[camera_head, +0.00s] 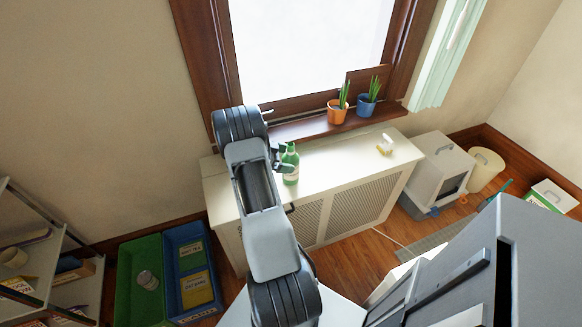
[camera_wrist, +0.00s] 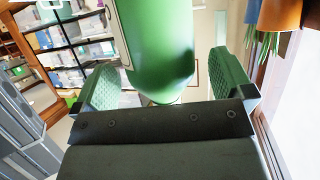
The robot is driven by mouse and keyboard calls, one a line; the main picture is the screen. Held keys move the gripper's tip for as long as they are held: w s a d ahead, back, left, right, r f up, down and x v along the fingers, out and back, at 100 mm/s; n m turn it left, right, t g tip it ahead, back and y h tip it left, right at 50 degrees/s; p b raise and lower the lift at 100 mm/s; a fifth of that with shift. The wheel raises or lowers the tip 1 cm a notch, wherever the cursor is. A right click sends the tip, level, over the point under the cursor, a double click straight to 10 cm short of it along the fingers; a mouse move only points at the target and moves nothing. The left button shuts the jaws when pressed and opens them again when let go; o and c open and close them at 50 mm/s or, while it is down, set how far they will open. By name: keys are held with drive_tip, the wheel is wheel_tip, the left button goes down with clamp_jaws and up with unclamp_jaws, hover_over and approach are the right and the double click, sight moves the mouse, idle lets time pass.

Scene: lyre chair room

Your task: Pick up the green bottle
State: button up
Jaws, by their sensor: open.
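The green bottle (camera_head: 291,170) stands upright on the pale radiator cover (camera_head: 340,165) below the window. My gripper (camera_head: 283,158) is at the bottle's left side in the head view. In the wrist view the bottle (camera_wrist: 155,45) fills the top middle, between the two green-padded fingers of my gripper (camera_wrist: 167,82). The fingers are open, with a visible gap to the bottle on the right; on the left the gap is narrow. Part of the bottle's far side is hidden.
An orange potted plant (camera_head: 337,112) and a blue one (camera_head: 366,104) stand on the windowsill behind the bottle. A small yellow-and-white item (camera_head: 385,145) lies farther right on the cover. Green (camera_head: 124,290) and blue (camera_head: 171,255) bins stand at lower left.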

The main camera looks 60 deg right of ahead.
drive_tip(key=shift+x, duration=0.9)
drive_tip(key=c, duration=1)
